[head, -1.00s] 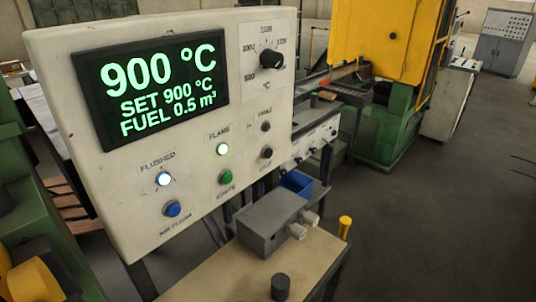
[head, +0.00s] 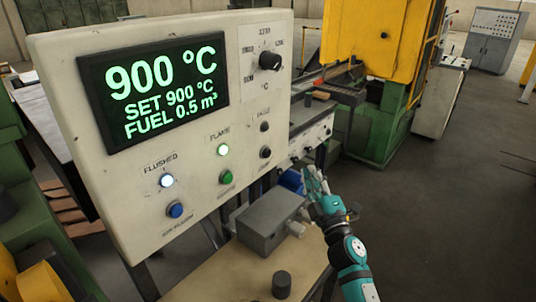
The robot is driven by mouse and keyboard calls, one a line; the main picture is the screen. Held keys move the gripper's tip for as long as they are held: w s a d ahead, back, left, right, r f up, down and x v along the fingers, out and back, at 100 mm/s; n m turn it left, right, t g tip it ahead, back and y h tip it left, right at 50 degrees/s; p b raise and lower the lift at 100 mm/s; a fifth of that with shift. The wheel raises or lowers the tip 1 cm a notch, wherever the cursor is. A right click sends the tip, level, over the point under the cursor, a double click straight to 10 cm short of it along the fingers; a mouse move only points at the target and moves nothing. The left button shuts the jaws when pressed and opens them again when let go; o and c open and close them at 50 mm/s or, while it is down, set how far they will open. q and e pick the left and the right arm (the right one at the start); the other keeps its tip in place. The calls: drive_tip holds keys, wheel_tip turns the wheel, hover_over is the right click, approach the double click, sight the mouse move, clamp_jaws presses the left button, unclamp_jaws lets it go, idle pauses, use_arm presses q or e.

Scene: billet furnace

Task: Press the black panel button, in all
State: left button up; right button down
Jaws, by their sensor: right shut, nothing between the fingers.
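The black panel button (head: 265,153) is a small round knob at the lower right of the cream control panel (head: 130,215), below the dark fault lamp (head: 264,127). Nothing covers it. My right gripper (head: 313,172) is shut and empty. In the picture it is right of and a little below the button, apart from it, by the panel's right edge. The display (head: 155,90) reads 900 °C, SET 900 °C, FUEL 0.5 m³. The flushed lamp (head: 166,181) and the flame lamp (head: 223,150) are lit. My left gripper is not in view.
A grey box (head: 268,226) stands on the table (head: 225,280) below the panel, near my right forearm. A black selector knob (head: 270,61) is above. Open floor lies to the right.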

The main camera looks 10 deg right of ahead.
sight(267, 153)
drive_tip(key=shift+w+a+r+n+y, duration=0.2)
drive_tip(key=shift+a+r+n+y, duration=0.15)
drive_tip(key=shift+n+y, duration=0.2)
drive_tip(key=w+a+b, duration=0.3)
drive_tip(key=w+a, duration=0.2)
drive_tip(key=w, duration=0.2)
drive_tip(key=shift+a, duration=0.15)
drive_tip(key=shift+b, duration=0.35)
idle(1.1)
drive_tip(key=shift+w+a, duration=0.25)
drive_tip(key=shift+w, duration=0.05)
